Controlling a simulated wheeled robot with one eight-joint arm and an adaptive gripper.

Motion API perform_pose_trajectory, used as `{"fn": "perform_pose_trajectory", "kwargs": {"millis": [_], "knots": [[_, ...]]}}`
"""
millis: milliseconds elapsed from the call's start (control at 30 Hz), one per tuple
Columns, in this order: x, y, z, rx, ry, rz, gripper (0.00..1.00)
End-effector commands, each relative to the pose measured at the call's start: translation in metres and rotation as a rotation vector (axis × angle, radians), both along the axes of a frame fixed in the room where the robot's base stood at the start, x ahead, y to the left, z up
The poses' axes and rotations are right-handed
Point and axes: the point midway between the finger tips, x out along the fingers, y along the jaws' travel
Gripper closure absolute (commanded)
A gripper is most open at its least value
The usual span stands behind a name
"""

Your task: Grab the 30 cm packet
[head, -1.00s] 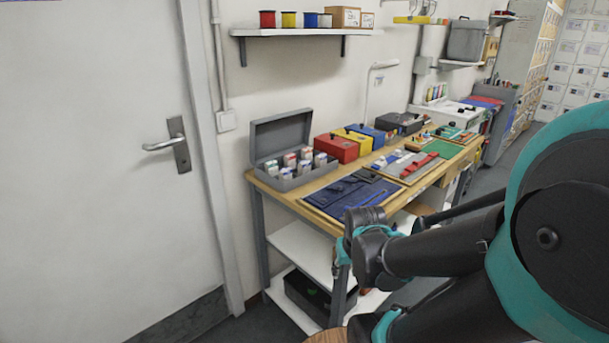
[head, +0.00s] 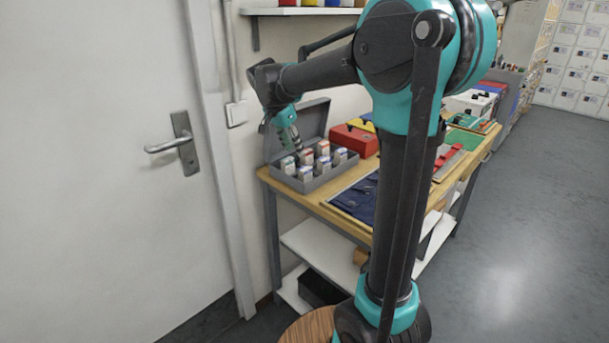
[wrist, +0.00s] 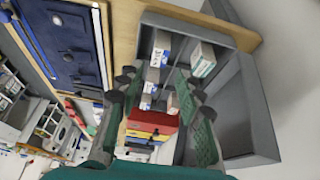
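Several small labelled packets stand in two rows in an open grey box (head: 309,184) on the left end of the bench. The size print is too small to read, so I cannot tell which is the 30 cm packet. My gripper (head: 296,156) points down over the box. In the wrist view my gripper (wrist: 158,76) has its fingers apart, with no packet clearly pinched. Its fingers hide some packets.
The grey box's lid (head: 300,124) stands raised behind the packets, near the wall. A red case (head: 354,140) stands to the box's right. A dark blue mat (head: 358,198) lies in front on the bench. A door (head: 100,180) is at left.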

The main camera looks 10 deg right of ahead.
Motion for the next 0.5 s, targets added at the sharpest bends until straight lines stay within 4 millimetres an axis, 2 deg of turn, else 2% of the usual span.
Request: {"fn": "perform_pose_trajectory", "kwargs": {"millis": [300,500], "knots": [[0.015,-0.02,-0.059,0.0,0.001,-0.001,0.64],[0.021,-0.027,-0.081,0.001,0.001,0.0,0.64]]}}
